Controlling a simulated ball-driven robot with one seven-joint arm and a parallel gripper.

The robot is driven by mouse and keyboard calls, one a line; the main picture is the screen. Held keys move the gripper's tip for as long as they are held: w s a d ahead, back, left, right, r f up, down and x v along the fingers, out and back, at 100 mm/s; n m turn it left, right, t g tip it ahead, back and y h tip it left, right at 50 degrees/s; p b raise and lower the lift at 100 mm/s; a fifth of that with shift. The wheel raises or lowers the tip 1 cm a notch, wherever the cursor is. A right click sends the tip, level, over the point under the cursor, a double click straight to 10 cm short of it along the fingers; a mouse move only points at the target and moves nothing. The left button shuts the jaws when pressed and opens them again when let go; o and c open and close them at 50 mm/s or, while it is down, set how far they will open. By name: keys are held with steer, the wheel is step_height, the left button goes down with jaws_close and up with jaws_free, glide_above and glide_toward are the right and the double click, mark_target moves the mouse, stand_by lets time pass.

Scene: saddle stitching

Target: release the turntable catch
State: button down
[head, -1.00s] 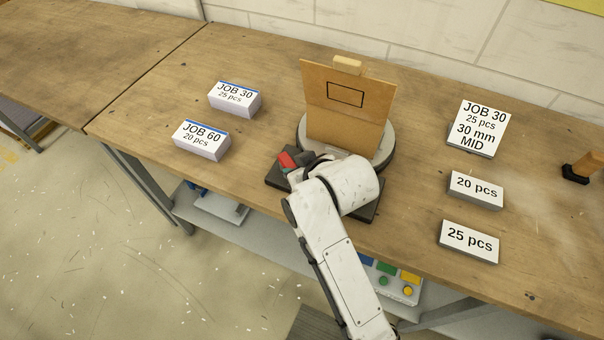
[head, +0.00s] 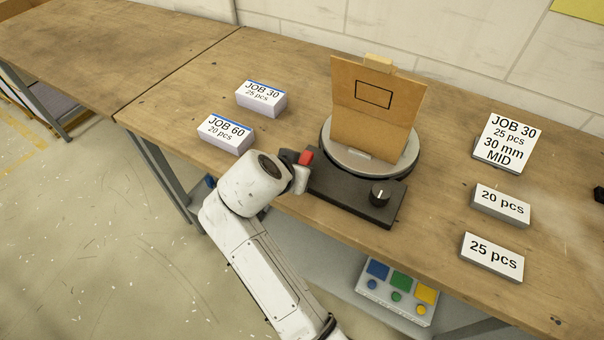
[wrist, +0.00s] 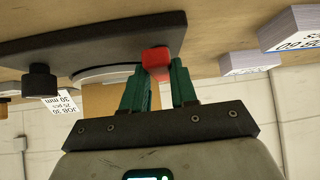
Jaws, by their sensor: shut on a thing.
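The turntable (head: 342,154) is a grey disc on a black base (head: 345,190) near the table's front edge. A cardboard piece (head: 375,108) stands upright on it. The red catch (head: 305,157) is at the left end of the base. In the wrist view the red catch (wrist: 156,62) sits between the green fingers of my gripper (wrist: 158,75), which is shut on it. A black knob (head: 380,194) with a white mark is at the base's right end.
Left on the table are the JOB 30 stack (head: 261,98) and JOB 60 stack (head: 225,133). Right are a JOB 30 sign (head: 508,140), a 20 pcs block (head: 501,204) and a 25 pcs block (head: 492,257). A button box (head: 397,290) sits below the tabletop.

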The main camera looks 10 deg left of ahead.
steer(key=shift+a+f+m+g+h+b, duration=0.3)
steer(key=shift+f+m+h+b, duration=0.15)
steer(key=shift+m, duration=0.15)
steer(key=c, duration=1.1)
jaws_free()
steer(key=shift+o, duration=1.1)
steer(key=shift+r, duration=0.15)
steer(key=shift+r, duration=0.1)
steer(key=shift+a+r, duration=0.15)
steer(key=v, duration=1)
steer(key=shift+s+b, duration=0.25)
steer(key=shift+b, duration=0.15)
